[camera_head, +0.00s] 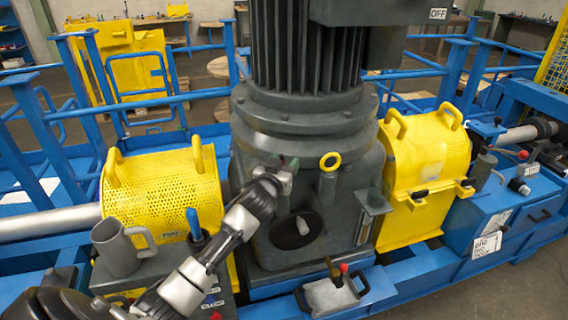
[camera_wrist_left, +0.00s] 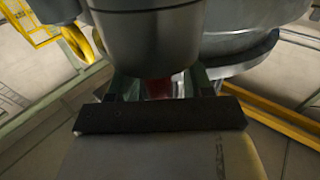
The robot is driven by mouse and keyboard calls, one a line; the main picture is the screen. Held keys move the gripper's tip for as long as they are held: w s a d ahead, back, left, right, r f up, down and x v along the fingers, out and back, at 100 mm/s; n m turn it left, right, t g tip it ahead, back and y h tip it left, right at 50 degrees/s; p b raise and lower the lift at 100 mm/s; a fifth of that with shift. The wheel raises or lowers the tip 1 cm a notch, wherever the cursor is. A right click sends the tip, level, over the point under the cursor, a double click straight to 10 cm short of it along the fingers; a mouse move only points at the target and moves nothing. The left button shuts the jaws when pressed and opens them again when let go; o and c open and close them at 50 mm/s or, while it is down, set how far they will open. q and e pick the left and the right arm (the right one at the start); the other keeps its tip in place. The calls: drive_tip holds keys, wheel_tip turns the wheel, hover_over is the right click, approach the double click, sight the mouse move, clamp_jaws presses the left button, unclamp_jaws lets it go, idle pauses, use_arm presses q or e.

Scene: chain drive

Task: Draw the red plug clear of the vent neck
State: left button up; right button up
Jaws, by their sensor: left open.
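My left gripper (camera_head: 280,178) is at the front of the dark grey gear housing (camera_head: 345,155), with its arm coming up from the lower left. In the left wrist view, the two dark green fingers of the left gripper (camera_wrist_left: 162,88) are apart, one on each side of a red part that looks like the red plug (camera_wrist_left: 157,88). Whether they touch it cannot be told. A large grey cylinder hides its upper part. In the head view the plug and the vent neck are mostly hidden by the gripper. My right gripper is not in view.
Yellow guards flank the housing, one perforated at left (camera_head: 165,190) and one at right (camera_head: 425,165). A grey mug (camera_head: 118,250) stands at lower left. A red-knobbed lever (camera_head: 343,268) is in front, below the housing.

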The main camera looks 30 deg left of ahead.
use_arm(q)
clamp_jaws()
drive_tip(key=shift+r+p, duration=1.6)
drive_tip(key=shift+r, duration=0.1)
drive_tip(key=shift+r+p, duration=2.5)
drive_tip(key=shift+r, duration=0.35)
drive_tip(key=shift+d+f, duration=0.1)
drive_tip(key=shift+f, duration=0.05)
